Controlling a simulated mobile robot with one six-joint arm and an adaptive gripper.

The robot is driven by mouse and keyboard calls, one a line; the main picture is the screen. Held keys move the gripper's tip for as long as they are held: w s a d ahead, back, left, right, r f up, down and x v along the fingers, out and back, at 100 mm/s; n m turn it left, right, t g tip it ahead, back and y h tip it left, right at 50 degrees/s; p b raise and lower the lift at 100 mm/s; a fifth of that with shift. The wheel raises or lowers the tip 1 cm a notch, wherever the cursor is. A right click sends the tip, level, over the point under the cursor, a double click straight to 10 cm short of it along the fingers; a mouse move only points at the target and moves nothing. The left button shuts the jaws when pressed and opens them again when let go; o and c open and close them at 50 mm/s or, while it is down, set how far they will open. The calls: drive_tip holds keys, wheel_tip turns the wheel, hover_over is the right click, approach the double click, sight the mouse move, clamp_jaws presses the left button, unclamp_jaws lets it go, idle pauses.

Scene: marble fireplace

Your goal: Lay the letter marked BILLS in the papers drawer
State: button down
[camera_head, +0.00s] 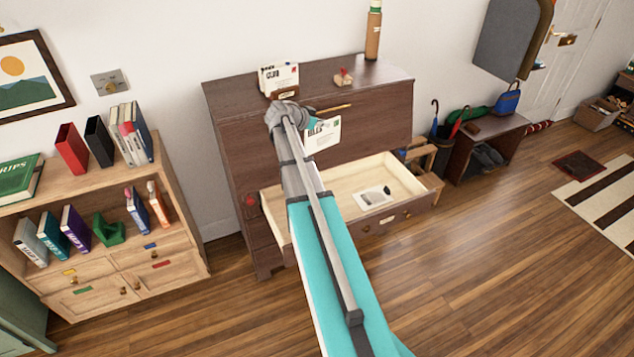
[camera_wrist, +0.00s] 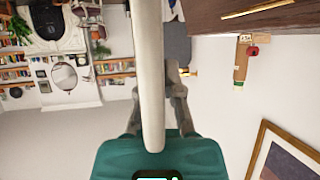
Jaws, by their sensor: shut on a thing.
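The letter (camera_head: 323,136) is a white envelope with dark, partly covered lettering and a green stamp. In the wrist view the letter (camera_wrist: 149,70) shows edge-on as a tall pale slab. My gripper (camera_head: 311,124) is shut on it and holds it in front of the desk, above the open drawer; in the wrist view my gripper's fingers (camera_wrist: 163,100) lie on either side of it. The papers drawer (camera_head: 411,183) is pulled out from the dark desk, pale inside, with a label on its front. A white printed paper (camera_head: 372,197) lies flat in it. My arm hides part of the drawer's left side.
A pencil-like stick (camera_head: 333,109) lies by the letter. A bookcase (camera_head: 180,235) stands left; open floor lies right.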

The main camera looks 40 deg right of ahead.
drive_tip(key=shift+w+a, duration=0.2)
drive_tip(key=shift+f, duration=0.15)
drive_tip(key=shift+a+f+b, duration=0.1)
drive_tip(key=shift+f+b, duration=0.4)
drive_tip(key=shift+b, duration=0.15)
wheel_tip(320, 180, down, 24)
drive_tip(key=s+a+m+t+h+b, duration=0.1)
drive_tip(key=m+b, duration=0.5)
drive_tip(key=b, duration=1.9)
drive_tip(key=shift+s+a+r+t, duration=0.2)
drive_tip(key=shift+s+t, duration=0.1)
drive_tip(key=shift+s, duration=0.25)
drive_tip(key=shift+f+b, duration=0.25)
drive_tip(key=shift+b, duration=0.1)
wheel_tip(320, 180, down, 16)
drive_tip(key=b, duration=1.6)
drive_tip(key=shift+f, duration=0.25)
